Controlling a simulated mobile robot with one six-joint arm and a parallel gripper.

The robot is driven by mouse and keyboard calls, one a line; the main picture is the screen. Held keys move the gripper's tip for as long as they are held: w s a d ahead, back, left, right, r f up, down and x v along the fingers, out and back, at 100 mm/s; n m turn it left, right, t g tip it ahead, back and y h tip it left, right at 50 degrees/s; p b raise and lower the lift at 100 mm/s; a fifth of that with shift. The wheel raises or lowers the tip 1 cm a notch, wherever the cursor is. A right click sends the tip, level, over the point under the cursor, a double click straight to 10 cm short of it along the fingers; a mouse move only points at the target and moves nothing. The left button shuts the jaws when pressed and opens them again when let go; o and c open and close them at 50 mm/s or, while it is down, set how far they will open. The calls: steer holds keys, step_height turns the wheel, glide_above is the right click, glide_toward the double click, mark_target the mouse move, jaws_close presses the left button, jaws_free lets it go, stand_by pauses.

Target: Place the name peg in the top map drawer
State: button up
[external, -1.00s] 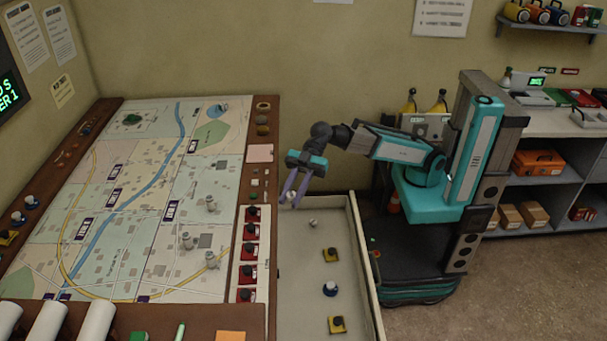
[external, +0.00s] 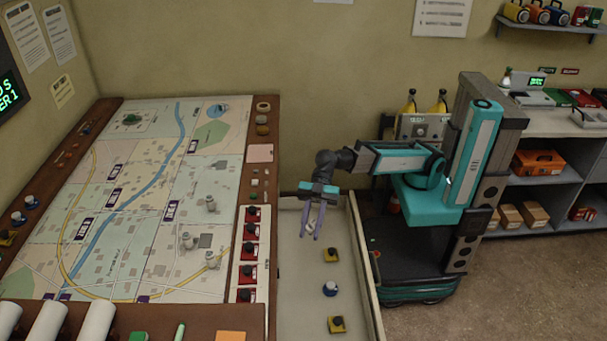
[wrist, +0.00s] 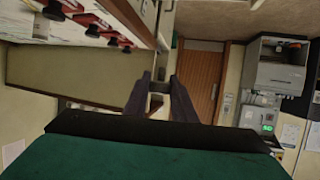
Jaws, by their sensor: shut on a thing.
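The top map drawer (external: 357,262) is pulled out from the right side of the map table, a long pale tray. My gripper (external: 310,233) is over its far part, purple fingers pointing down. The fingers are shut on a small pale piece, taken as the name peg (external: 311,226), which shows only partly between them. In the wrist view, a small dark grey part of what is held shows between the fingertips (wrist: 160,87); its shape is unclear. I cannot tell how far the peg is above the drawer floor.
Inside the drawer are a yellow piece with a black knob (external: 331,255), a blue and white piece (external: 330,289) and another yellow piece (external: 337,324). Red blocks with black knobs (external: 250,250) line the table edge.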

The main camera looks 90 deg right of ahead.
glide_above(309, 301)
step_height(309, 301, down, 27)
steer(key=shift+d, duration=0.1)
stand_by(0.4)
steer(key=shift+f, duration=3.05)
steer(key=shift+f, duration=0.1)
steer(key=shift+f+b, duration=0.3)
steer(key=shift+f, duration=1.5)
steer(key=shift+f+b, duration=0.15)
steer(key=shift+b, duration=0.15)
steer(key=o, duration=1)
